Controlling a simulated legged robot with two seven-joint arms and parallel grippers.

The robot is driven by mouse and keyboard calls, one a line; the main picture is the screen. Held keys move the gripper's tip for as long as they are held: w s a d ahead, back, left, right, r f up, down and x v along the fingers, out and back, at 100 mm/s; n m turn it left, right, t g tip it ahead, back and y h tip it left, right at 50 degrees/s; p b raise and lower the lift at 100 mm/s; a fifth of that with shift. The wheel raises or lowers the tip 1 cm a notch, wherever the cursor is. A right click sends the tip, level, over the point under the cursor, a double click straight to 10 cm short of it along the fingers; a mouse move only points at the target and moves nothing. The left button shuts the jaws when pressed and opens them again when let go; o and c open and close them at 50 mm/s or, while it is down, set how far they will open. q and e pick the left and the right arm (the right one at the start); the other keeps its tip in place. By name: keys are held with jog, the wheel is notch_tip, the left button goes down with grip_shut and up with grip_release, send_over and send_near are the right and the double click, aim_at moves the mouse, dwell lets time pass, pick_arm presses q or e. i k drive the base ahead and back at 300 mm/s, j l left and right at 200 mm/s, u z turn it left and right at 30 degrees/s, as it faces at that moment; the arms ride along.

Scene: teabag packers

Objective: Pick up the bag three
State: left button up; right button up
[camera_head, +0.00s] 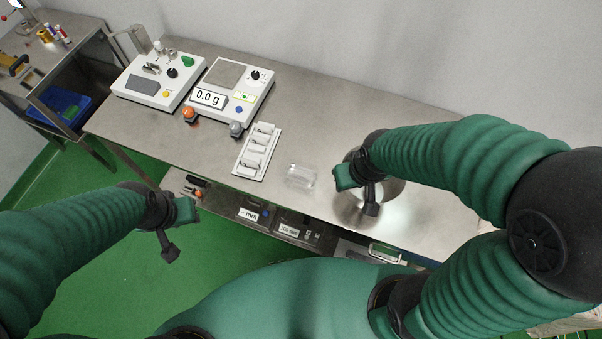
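A white rack (246,173) stands on the steel bench, left of my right gripper. It has several slots with small pale packets (262,137) in them. The packets are too small to tell which is bag three. My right gripper (357,193) hangs over a round metal bowl (347,213), right of the rack, with its two end pieces apart and nothing between them. My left gripper (177,230) is off the bench's front edge, over the green floor, apart from everything. Its end pieces also stand apart and empty.
A clear plastic box (301,177) lies between the rack and the bowl. A scale reading 0.0 g (228,88) and a white sealing machine-like box (152,80) stand at the back left. Devices lie on a lower shelf (235,205). The bench's right back is clear.

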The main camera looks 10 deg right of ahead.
aim_at(258, 140)
jog(key=i+j, duration=0.2)
jog(key=j, duration=0.15)
jog(key=i+j, duration=0.2)
jog(key=j, duration=0.2)
jog(key=i+j, duration=0.2)
jog(key=j, duration=0.15)
jog(key=i+j+z, duration=0.1)
jog(key=j, duration=0.3)
jog(key=i, duration=0.1)
